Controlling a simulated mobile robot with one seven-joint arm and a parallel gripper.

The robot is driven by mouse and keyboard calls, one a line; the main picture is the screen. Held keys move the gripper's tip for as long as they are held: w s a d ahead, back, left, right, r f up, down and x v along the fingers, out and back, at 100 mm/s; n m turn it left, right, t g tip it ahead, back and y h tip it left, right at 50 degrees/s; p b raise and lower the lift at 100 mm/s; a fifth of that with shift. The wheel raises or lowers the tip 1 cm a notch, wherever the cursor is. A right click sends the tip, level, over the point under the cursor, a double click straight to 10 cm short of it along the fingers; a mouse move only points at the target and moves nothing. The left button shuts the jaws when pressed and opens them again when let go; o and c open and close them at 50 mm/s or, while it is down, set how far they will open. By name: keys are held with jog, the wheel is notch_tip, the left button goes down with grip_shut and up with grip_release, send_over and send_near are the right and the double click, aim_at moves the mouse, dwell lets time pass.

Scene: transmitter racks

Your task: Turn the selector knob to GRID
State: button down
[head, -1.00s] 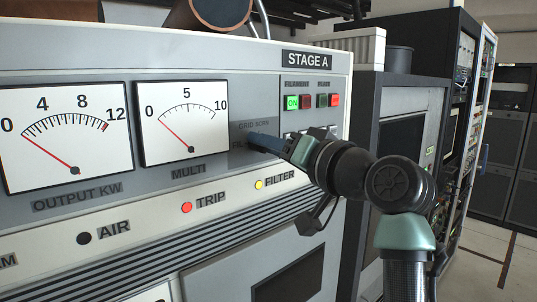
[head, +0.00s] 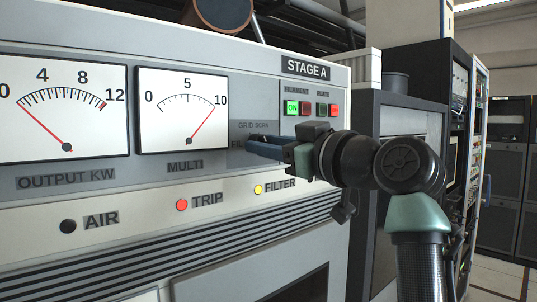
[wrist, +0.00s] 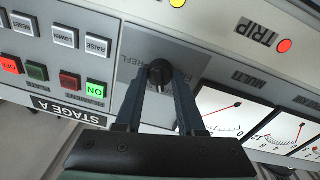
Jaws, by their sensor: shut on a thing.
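The selector knob (wrist: 160,70) is a small black knob on a grey plate in the wrist view. My gripper (wrist: 161,78) is shut on it, with one blue-grey finger on each side. In the head view my gripper (head: 249,145) reaches the panel from the right and hides the knob. The words GRID and SCRN show on the plate above the fingers, and FIL is partly covered. The MULTI meter (head: 181,112) has its red needle at 10. Which label the knob points to I cannot tell.
Right of the knob are a lit green ON button (head: 291,108), red buttons and the STAGE A label (head: 305,68). In the wrist view, RAISE and LOWER buttons (wrist: 65,36) sit beside the plate. The OUTPUT KW meter (head: 62,110) is at left. Dark racks stand behind at right.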

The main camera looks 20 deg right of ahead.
jog(key=shift+n, duration=0.5)
jog(key=c, duration=0.5)
grip_release()
jog(key=b+v, duration=0.5)
jog(key=v, duration=0.8)
jog(key=shift+b, duration=0.3)
jog(key=shift+f, duration=0.1)
